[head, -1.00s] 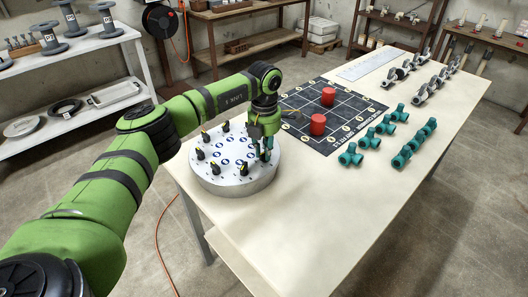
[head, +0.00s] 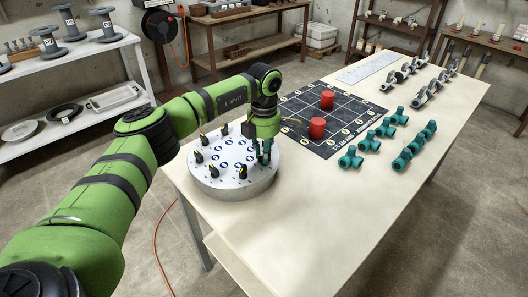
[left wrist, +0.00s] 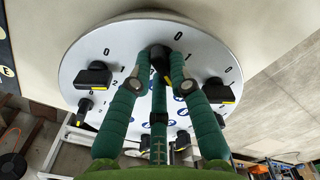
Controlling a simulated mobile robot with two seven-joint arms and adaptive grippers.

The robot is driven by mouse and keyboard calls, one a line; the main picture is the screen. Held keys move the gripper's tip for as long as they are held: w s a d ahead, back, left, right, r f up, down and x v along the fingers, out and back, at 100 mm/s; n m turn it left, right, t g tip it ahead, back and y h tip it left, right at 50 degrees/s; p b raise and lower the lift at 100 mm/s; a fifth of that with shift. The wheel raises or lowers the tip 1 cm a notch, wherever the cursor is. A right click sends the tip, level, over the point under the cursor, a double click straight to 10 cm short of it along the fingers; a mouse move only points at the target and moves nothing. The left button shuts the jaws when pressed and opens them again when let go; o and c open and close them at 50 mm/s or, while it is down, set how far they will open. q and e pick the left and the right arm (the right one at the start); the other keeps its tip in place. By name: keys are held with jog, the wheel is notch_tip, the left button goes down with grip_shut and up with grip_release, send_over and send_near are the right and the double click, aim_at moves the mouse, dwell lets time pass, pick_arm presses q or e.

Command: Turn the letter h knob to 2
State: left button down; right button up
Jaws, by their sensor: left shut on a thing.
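The round white dial plate (head: 226,185) stands on the table's near left corner and carries several black knobs with yellow marks. My left gripper (head: 265,155) is over the right side of the plate, pointing down, its green fingers shut on a black knob (left wrist: 161,58). In the left wrist view the three fingers (left wrist: 160,70) close round this knob near the plate's rim, next to a printed 0 and 1. The letter at the held knob cannot be read, so I cannot tell whether it is h. My right gripper is not in view.
Other knobs stand close by, such as one at the left (left wrist: 94,76) and one at the right (left wrist: 215,90) in the left wrist view. Beyond the plate lie a black grid mat (head: 330,115) with two red cylinders (head: 317,127) and several teal pipe fittings (head: 384,130).

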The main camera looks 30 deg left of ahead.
pick_arm(q)
jog(key=shift+w+r, duration=0.1)
jog(key=c, duration=1.1)
grip_release()
jog(key=shift+c, duration=0.2)
notch_tip(320, 180, up, 12)
